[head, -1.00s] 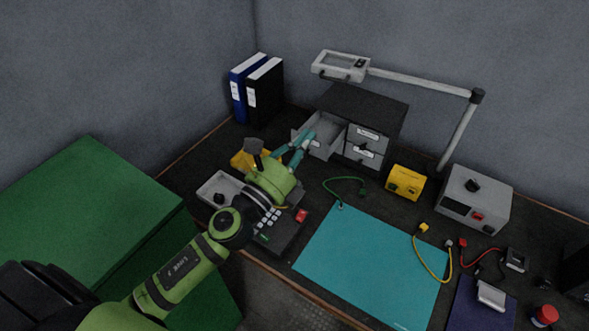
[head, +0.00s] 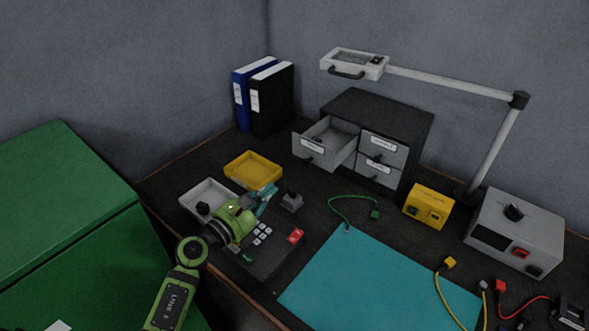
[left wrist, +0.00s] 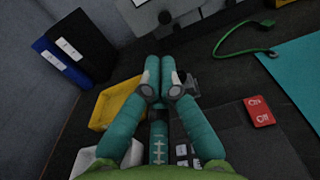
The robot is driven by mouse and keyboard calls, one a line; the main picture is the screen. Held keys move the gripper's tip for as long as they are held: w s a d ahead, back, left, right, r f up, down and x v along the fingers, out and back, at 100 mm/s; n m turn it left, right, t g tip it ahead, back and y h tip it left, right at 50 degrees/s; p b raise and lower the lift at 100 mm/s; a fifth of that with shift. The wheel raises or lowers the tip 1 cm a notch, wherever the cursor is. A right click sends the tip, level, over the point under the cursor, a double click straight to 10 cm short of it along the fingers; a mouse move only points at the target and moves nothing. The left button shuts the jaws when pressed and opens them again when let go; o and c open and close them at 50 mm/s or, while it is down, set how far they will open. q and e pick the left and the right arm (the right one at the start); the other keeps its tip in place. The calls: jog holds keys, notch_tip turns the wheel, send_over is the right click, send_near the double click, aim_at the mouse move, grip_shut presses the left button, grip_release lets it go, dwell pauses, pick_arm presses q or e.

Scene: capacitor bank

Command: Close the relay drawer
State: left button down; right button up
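The dark cabinet (head: 375,105) with grey labelled drawers stands at the back of the bench. Its upper left drawer (head: 312,149) is pulled out, and the inside shows from above; the drawers beside and below are shut. I cannot read which label names the relay drawer. The open drawer's front also shows at the top of the left wrist view (left wrist: 142,16). My left gripper (head: 268,191) is above the bench, in front of the drawer and apart from it. Its teal fingers (left wrist: 160,62) are together with nothing seen between them. My right gripper is out of view.
A yellow tray (head: 253,170), a grey tray (head: 190,201), a small grey block (head: 291,201) and a keypad box (head: 270,250) lie around my left gripper. A green lead (head: 345,197) and teal mat (head: 370,285) are to the right. A lamp arm (head: 450,84) reaches over the cabinet.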

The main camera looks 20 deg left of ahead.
pick_arm(q)
jog(key=x, duration=1.1)
jog(key=shift+f, duration=0.1)
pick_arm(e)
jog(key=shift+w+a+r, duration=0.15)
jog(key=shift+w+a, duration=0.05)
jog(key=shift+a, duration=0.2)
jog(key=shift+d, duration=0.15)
